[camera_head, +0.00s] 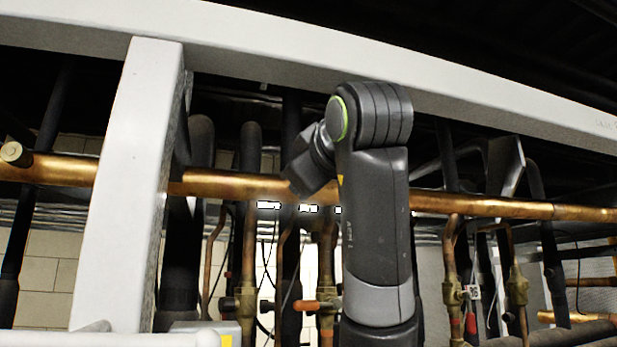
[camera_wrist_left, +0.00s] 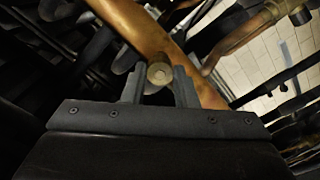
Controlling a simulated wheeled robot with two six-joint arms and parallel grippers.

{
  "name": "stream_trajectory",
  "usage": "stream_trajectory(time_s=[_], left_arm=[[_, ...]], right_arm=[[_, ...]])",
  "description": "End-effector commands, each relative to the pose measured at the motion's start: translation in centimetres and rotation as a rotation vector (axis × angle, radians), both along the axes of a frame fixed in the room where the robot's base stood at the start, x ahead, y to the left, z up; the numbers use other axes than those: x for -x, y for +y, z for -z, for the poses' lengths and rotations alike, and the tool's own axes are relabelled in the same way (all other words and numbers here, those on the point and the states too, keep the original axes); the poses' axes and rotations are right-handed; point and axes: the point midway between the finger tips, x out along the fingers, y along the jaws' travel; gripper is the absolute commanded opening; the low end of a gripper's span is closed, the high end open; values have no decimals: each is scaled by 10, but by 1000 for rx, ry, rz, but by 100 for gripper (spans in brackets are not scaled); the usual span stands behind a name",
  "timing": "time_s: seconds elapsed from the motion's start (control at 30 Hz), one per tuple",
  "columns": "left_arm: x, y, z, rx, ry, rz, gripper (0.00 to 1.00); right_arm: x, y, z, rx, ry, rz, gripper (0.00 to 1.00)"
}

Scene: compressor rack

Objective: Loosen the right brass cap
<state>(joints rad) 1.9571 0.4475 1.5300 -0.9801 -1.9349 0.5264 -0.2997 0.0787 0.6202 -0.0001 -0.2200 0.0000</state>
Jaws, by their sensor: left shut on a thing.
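In the left wrist view, a round brass cap (camera_wrist_left: 159,73) sits between the two dark fingers of my left gripper (camera_wrist_left: 160,82). The fingers are shut on it, one on each side, and its round face shows. A copper pipe (camera_wrist_left: 140,27) runs diagonally right behind it. In the head view, one of my dark arms rises in front of the long copper pipe (camera_head: 240,184) and bends over behind; no gripper fingers show there. Another round brass end (camera_head: 14,153) shows at the far left of that pipe. My right gripper is not in view.
A white upright post (camera_head: 125,190) and a white top beam (camera_head: 280,50) frame the rack. Brass valves (camera_head: 453,292) and an orange-handled valve (camera_head: 305,305) stand below the pipe. Dark insulated pipes (camera_head: 250,150) crowd the space behind.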

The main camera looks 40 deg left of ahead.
Motion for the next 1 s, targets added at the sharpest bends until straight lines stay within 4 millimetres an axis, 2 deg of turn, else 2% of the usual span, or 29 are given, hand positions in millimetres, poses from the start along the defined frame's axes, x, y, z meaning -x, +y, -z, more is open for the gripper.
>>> stream_trajectory(time_s=[0.03, 0.07, 0.2, 0.5, 0.63, 0.77, 1.0], left_arm=[[0, 0, -1, -2, -1, -1, 3], [0, 0, -1, -2, -1, -1, 29], [0, 0, -1, -1, -1, 0, 47], [0, -1, 0, -1, 1, 1, 48], [4, -10, 2, -1, 0, 2, 48], [16, -32, 4, -2, -1, 6, 48], [43, -85, 4, -5, 0, 5, 48]], right_arm=[[0, -1, 0, 1, 0, 0, 48], [0, -1, 0, 1, 0, -1, 48], [0, -2, 0, 3, 0, -1, 48], [1, -2, 0, 3, 1, -1, 48], [1, -2, 6, 3, 1, -1, 48], [1, -2, 18, 3, 1, -1, 48], [1, -2, 39, 2, 1, -1, 48]])
